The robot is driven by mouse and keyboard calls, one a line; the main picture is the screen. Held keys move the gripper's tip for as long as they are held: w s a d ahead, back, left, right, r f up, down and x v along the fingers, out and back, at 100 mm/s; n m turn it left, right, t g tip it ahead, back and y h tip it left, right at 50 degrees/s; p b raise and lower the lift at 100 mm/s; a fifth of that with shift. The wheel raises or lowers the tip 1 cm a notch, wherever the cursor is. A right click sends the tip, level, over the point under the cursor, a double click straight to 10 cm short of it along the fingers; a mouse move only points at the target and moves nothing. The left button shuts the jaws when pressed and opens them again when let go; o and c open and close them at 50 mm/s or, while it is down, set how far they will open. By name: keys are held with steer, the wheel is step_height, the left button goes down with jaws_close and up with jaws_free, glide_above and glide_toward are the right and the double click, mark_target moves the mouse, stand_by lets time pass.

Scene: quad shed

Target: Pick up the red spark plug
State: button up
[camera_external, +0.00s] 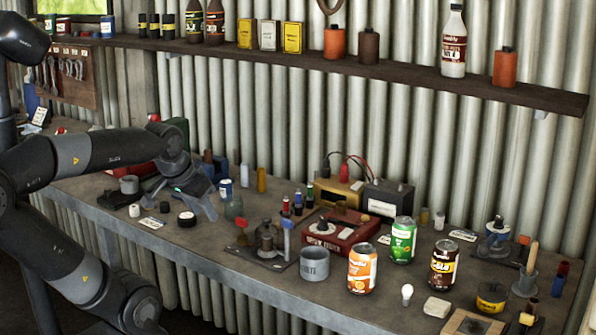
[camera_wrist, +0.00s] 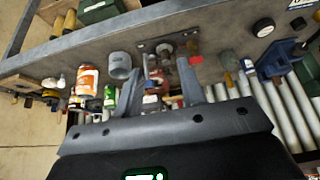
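I cannot single out the red spark plug with certainty. A small upright piece with a red top (camera_external: 285,204) stands in a short row with a blue-topped one (camera_external: 298,203) and a green-topped one (camera_external: 310,196), left of the red box, and may be it. My gripper (camera_external: 188,203) is over the left part of the bench, left of that row and apart from it. In the wrist view its two fingers (camera_wrist: 160,72) are spread with nothing held between them. The small pieces beyond the fingers are too small there to tell apart.
A fixture with red and blue handles (camera_external: 266,240) stands in front of the row. A grey cup (camera_external: 314,264), an orange can (camera_external: 362,269), a green can (camera_external: 402,240) and a brown can (camera_external: 443,265) stand to the right. A shelf (camera_external: 420,76) runs above.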

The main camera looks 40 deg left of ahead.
steer(key=shift+o, duration=0.4)
steer(key=m+g+h, duration=0.2)
steer(key=m, duration=0.3)
glide_above(286, 199)
steer(key=s+a, duration=0.2)
steer(key=s, duration=0.1)
step_height(286, 199, down, 3)
steer(key=x, duration=0.6)
steer(key=shift+d, duration=0.1)
steer(key=x, duration=0.5)
steer(key=shift+f, duration=0.15)
jaws_close()
